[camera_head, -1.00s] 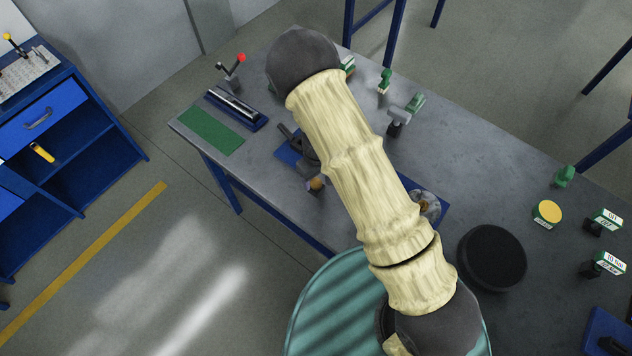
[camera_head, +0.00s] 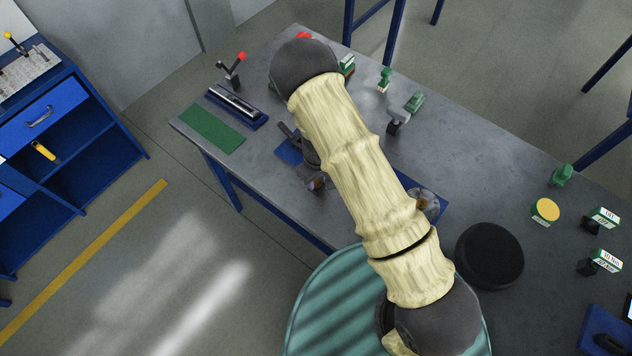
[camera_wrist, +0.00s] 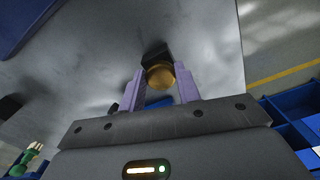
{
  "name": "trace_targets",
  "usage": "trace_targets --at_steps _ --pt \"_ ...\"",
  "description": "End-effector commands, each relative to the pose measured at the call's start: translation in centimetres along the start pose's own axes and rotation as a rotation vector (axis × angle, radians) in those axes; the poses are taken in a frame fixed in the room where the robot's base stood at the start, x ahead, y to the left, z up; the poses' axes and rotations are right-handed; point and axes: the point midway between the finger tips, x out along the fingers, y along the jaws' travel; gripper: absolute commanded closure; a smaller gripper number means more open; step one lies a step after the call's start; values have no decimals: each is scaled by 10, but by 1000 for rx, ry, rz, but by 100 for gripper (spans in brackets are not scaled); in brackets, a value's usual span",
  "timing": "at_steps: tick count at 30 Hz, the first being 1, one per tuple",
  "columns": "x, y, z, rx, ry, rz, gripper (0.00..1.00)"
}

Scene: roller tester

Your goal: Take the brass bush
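The brass bush (camera_wrist: 160,76) shows in the wrist view as a round gold-coloured piece, between the tips of my gripper's two pale purple fingers (camera_wrist: 161,84). It fills most of the gap. I cannot tell whether both fingers touch it or whether they are closed on it. A dark block (camera_wrist: 154,55) is right beside the bush. In the head view a small part of the bush (camera_head: 318,184) shows near the table's front edge, at my gripper (camera_head: 313,177). My arm hides much of the area around it.
The grey table (camera_head: 470,160) carries a black round pad (camera_head: 490,256), a green mat (camera_head: 211,128), a red-knobbed lever (camera_head: 235,68) and several small labelled blocks. A blue plate (camera_head: 289,152) lies near my gripper. A teal round surface (camera_head: 325,310) is at the front. A blue cabinet (camera_head: 110,140) stands left.

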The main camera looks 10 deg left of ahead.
Motion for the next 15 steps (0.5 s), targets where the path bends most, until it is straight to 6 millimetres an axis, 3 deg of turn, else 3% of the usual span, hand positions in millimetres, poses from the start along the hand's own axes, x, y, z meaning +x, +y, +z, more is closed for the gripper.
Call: trace_targets --at_steps 2,15 --pt "0 0 0 0 0 0 89" --pt "-9 0 -1 -1 2 1 89"
